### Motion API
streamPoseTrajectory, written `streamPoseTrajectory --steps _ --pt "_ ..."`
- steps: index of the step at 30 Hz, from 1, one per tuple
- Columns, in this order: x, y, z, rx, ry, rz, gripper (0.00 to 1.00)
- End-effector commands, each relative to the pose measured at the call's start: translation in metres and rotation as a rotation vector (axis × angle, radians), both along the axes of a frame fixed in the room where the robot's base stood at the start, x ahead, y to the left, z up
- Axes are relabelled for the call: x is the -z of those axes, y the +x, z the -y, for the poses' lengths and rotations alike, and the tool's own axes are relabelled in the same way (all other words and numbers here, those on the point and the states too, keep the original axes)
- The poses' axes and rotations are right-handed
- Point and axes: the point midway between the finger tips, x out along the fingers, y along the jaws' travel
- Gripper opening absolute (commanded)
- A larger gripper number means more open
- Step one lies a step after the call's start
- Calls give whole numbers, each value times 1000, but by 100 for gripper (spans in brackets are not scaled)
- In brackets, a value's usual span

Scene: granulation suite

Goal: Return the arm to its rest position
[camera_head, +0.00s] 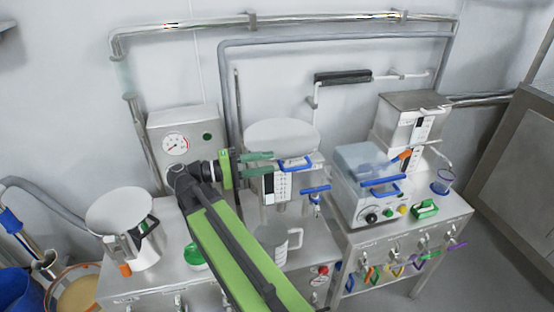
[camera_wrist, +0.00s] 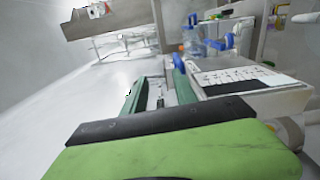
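My gripper (camera_head: 257,164) is at the end of my raised green arm, above the steel bench. Its two teal fingers point right in the head view, with a gap between them. In the wrist view the fingers (camera_wrist: 158,92) are apart and I see nothing held between them. The fingertips are close to the white-lidded unit (camera_head: 281,136) with a blue handle and a labelled panel. I cannot tell whether they touch it. The panel also shows at the right of the wrist view (camera_wrist: 235,76).
A gauge box (camera_head: 184,146) stands behind my arm's end. A lidded steel pot (camera_head: 122,228) is at left, a grey jug (camera_head: 279,243) below my gripper. A blue-handled machine (camera_head: 367,190) and a green item (camera_head: 425,209) are at right. Pipes (camera_head: 250,24) run along the wall.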

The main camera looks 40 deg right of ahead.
Motion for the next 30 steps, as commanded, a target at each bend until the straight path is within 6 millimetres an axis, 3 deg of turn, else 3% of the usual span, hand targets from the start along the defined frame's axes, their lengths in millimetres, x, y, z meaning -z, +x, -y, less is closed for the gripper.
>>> streamPoseTrajectory --steps 14,17,20,23,26,27,30 --pt "0 -3 6 11 3 0 34" --pt "15 -2 5 -6 67 8 34" --pt "60 5 -4 -61 260 34 34" --pt "116 15 -29 -131 519 81 34" --pt "173 27 -78 -199 814 151 34" --pt "193 32 -104 -225 941 186 34" --pt "225 43 -169 -269 1214 271 34"
